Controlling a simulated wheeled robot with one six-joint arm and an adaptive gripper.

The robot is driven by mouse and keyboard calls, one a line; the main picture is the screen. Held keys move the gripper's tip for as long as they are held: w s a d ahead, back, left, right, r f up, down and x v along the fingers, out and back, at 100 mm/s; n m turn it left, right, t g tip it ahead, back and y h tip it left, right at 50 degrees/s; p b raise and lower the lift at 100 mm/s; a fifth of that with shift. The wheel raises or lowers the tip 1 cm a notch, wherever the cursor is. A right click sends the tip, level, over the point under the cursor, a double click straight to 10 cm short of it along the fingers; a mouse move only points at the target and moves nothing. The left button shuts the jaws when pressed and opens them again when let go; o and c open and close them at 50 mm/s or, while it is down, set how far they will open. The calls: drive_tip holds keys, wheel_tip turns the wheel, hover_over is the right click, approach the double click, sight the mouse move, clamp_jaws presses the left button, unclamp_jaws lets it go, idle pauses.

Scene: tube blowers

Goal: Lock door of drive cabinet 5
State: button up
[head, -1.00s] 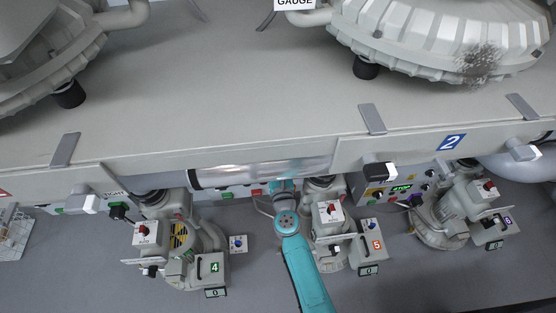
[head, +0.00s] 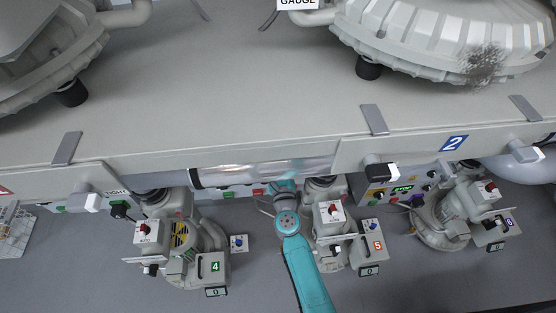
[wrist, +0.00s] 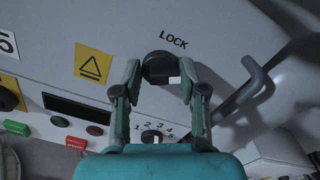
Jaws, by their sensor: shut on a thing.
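A small white mark shows on the knob's lower right. My gripper (wrist: 160,76) has its two fingers on either side of the knob and is shut on it. A white label with a partly cut 5 (wrist: 7,44) is at the panel's left edge. A bent grey handle (wrist: 243,92) is to the right of the knob. In the head view my arm reaches under the silver pipe, and the fingers are hidden there.
A small numbered selector (wrist: 152,137) is below the knob. A dark display (wrist: 77,107), a green button (wrist: 17,128) and red buttons are at left. In the head view, machine 5 (head: 335,230) stands right of my arm and machine 4 (head: 185,255) left. The silver pipe (head: 262,172) hangs overhead.

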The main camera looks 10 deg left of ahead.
drive_tip(key=n, duration=1.2)
drive_tip(key=shift+w+a+r, duration=0.15)
drive_tip(key=shift+a+r, duration=0.05)
drive_tip(key=shift+r, duration=0.2)
drive_tip(key=shift+n, duration=0.3)
drive_tip(key=o, duration=0.9)
drive_tip(key=shift+o, duration=0.3)
drive_tip(key=shift+f, duration=0.1)
drive_tip(key=shift+f, duration=0.15)
drive_tip(key=shift+s, duration=0.2)
